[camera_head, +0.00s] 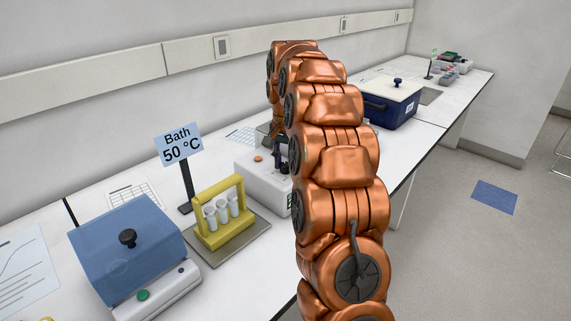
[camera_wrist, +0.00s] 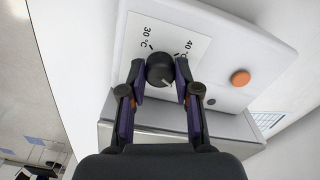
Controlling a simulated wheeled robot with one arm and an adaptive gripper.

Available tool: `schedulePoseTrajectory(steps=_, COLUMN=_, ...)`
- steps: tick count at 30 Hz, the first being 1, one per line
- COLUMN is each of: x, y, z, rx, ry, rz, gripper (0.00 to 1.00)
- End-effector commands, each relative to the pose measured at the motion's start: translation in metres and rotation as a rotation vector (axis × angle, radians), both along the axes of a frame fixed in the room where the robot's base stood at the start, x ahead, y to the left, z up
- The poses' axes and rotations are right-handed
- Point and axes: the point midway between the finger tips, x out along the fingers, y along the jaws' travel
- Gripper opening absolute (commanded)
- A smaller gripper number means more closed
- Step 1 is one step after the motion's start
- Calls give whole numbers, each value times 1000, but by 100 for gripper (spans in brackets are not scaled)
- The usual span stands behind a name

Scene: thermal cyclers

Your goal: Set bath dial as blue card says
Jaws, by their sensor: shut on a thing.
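The blue card (camera_head: 180,145) on a dark stand reads "Bath 50 °C". The white bath unit (camera_head: 256,180) stands right of it, partly hidden by my arm. In the wrist view the bath's black dial (camera_wrist: 159,68) sits between my fingertips. My gripper (camera_wrist: 160,78) is shut on the dial. The dial's pale pointer mark faces the lower right of that view. The scale plate (camera_wrist: 168,32) shows "30 °C" on the left and "40 °C" on the right; any other marks are hidden.
An orange button (camera_wrist: 240,78) is beside the dial. A yellow rack (camera_head: 222,213) of tubes on a grey mat and a blue-lidded cycler (camera_head: 128,250) stand nearer. A dark blue box (camera_head: 390,105) stands farther along the bench.

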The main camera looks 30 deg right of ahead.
Motion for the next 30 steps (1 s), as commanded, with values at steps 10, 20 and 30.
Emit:
schedulePoseTrajectory(steps=10, x=1, y=0, z=1, rx=-1, ry=-4, rz=-234, gripper=0)
schedulePoseTrajectory(steps=20, x=1, y=0, z=1, rx=-1, ry=-4, rz=-330, gripper=0)
schedulePoseTrajectory(steps=30, x=1, y=0, z=1, rx=-1, ry=-4, rz=-339, gripper=0)
